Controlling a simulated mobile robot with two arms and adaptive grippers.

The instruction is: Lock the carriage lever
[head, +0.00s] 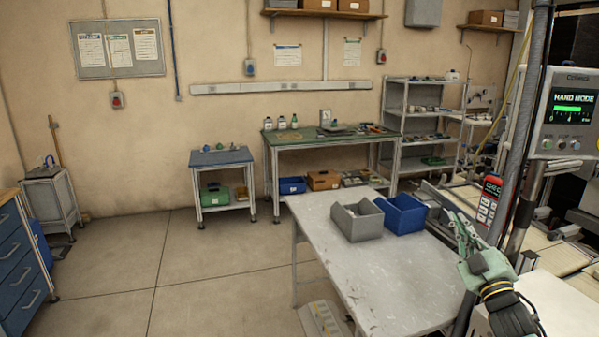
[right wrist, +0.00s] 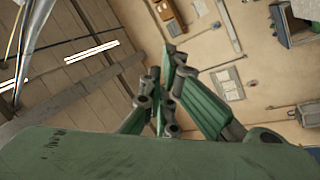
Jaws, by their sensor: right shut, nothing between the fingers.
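My right gripper (head: 461,222) is green with a dark wrist and reaches up from the lower right, above the right end of the grey table. Its fingers are closed together with nothing between them; they also show in the right wrist view (right wrist: 172,62), pointing up toward the tilted wall and ceiling. I cannot pick out the carriage lever in either view. The machine's control panel (head: 570,115) reads "HAND MODE" and stands right of the gripper. A red and black device (head: 489,196) hangs just behind the gripper. My left gripper is not in view.
The grey table (head: 395,280) carries a grey bin (head: 358,222) and a blue bin (head: 403,214). A green-topped bench (head: 330,140), a small blue-topped table (head: 222,158) and metal shelves (head: 430,110) stand by the wall. A blue drawer cabinet (head: 22,262) is at left. The middle floor is clear.

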